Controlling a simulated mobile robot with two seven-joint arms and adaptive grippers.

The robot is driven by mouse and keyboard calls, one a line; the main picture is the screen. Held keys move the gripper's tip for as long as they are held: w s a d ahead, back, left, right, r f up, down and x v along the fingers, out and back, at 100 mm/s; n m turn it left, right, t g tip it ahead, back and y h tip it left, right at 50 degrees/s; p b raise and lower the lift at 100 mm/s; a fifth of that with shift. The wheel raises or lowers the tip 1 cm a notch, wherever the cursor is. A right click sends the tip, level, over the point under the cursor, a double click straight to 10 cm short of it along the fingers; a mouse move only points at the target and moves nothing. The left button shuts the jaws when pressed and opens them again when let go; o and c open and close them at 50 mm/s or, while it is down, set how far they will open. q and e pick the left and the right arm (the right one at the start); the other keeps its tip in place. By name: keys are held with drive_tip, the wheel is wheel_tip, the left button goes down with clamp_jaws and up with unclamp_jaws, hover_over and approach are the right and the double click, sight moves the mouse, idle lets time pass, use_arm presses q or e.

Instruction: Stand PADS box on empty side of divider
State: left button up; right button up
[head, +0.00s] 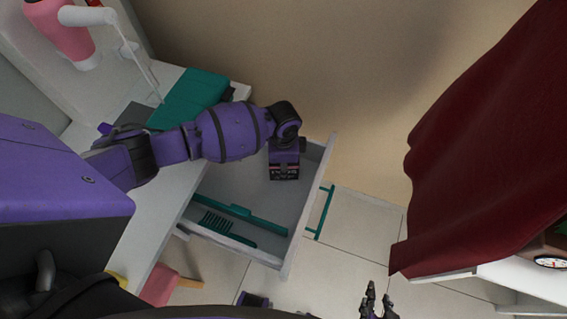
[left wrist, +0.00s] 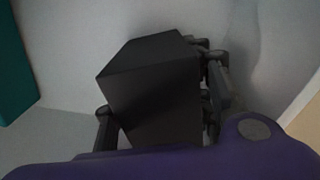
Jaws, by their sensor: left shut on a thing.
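The PADS box is dark with a pinkish label band (head: 284,172); its lettering is too small to read. It is in or just over the open drawer (head: 230,183), on the larger side of the teal divider (head: 255,219). In the left wrist view the black box (left wrist: 152,88) looks tilted between the fingers of my left gripper (left wrist: 160,105), which is shut on it. I cannot tell whether the box touches the drawer floor. A green comb (head: 228,230) lies on the divider's other side. My right gripper (head: 378,300) is empty, fingers apart, outside the drawer at the bottom.
The drawer's front with a teal handle (head: 325,212) faces right. A folded teal item (head: 190,97) lies on the white surface behind my left arm. A dark red cloth (head: 490,140) hangs at the right. Tiled floor (head: 365,225) is clear between drawer and cloth.

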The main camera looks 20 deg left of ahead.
use_arm(q)
drive_tip(key=shift+w, duration=0.1)
drive_tip(key=shift+f, duration=0.1)
drive_tip(key=o, duration=1.3)
drive_tip(key=shift+c, duration=0.2)
drive_tip(key=shift+r, duration=0.35)
wheel_tip(320, 180, up, 11)
drive_tip(key=shift+f+p, duration=0.15)
drive_tip(key=shift+p, duration=0.7)
drive_tip(key=shift+r, duration=0.5)
